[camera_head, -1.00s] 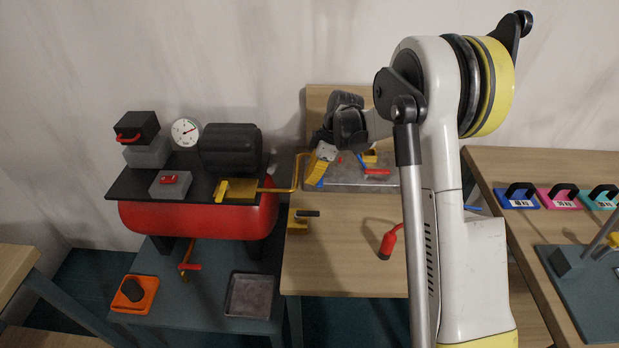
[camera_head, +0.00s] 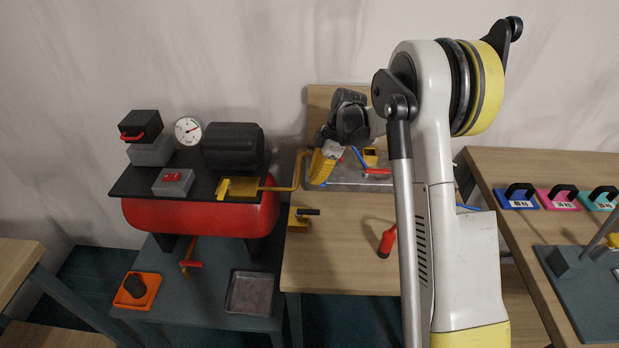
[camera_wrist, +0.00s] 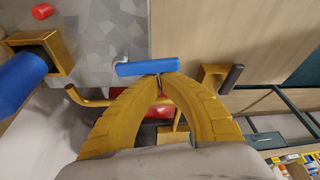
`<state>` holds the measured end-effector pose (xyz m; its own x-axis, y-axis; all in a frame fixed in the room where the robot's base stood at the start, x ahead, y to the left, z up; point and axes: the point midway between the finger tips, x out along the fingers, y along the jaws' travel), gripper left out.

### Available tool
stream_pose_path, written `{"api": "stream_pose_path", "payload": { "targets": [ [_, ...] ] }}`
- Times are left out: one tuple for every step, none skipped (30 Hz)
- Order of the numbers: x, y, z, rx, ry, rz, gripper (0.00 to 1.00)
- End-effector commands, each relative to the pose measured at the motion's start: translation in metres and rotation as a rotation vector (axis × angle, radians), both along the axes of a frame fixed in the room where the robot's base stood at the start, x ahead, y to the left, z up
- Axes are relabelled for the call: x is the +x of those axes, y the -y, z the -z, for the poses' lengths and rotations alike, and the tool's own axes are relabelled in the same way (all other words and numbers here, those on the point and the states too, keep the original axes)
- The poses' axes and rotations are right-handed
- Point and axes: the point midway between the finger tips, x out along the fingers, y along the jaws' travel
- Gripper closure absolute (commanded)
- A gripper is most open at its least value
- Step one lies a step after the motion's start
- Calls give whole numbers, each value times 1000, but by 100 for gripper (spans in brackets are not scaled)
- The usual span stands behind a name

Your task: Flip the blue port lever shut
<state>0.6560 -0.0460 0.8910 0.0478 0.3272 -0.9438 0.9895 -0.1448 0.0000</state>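My gripper (camera_head: 318,180) is at the left end of the grey plate (camera_head: 345,184) on the middle table, its yellow fingers pointing down. In the wrist view its fingertips (camera_wrist: 159,76) come together and look shut. A blue lever bar (camera_wrist: 148,66) lies right at the fingertips, crosswise, with a small metal stub at its left end. I cannot tell whether the tips touch it. A second blue lever (camera_wrist: 18,82) stands by a yellow square port (camera_wrist: 62,52) at the left; in the head view this blue lever (camera_head: 358,160) is to the right of my gripper.
A yellow pipe (camera_head: 296,172) runs from the red tank (camera_head: 200,218) to the plate. A red lever (camera_head: 378,171) lies near the second blue lever. A yellow bracket with a black handle (camera_head: 308,212) sits at the table's left edge. A red bottle-like item (camera_head: 386,243) stands in front.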

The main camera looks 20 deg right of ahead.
Motion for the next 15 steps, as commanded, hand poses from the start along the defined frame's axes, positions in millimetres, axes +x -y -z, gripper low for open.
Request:
{"api": "stream_pose_path", "payload": {
  "targets": [
    [-1,5,0,0,0,-22,100],
    [-1,7,0,0,0,-39,100],
    [-2,11,0,0,-1,-65,100],
    [-3,13,0,0,0,-87,100],
    [-4,15,0,0,0,-111,100],
    [-5,18,0,0,-1,-146,100],
    [-6,19,0,0,-1,-174,100],
    [-7,21,0,0,0,-174,100],
    [-8,23,0,0,1,-171,100],
    [-9,24,0,0,0,-170,100],
    [-9,26,0,0,0,-170,100],
    [-10,28,0,0,0,-170,100],
    [-10,29,0,0,0,-170,100],
    [-11,31,0,0,0,-170,100],
    [-11,33,0,0,0,-170,100]
  ]
}}
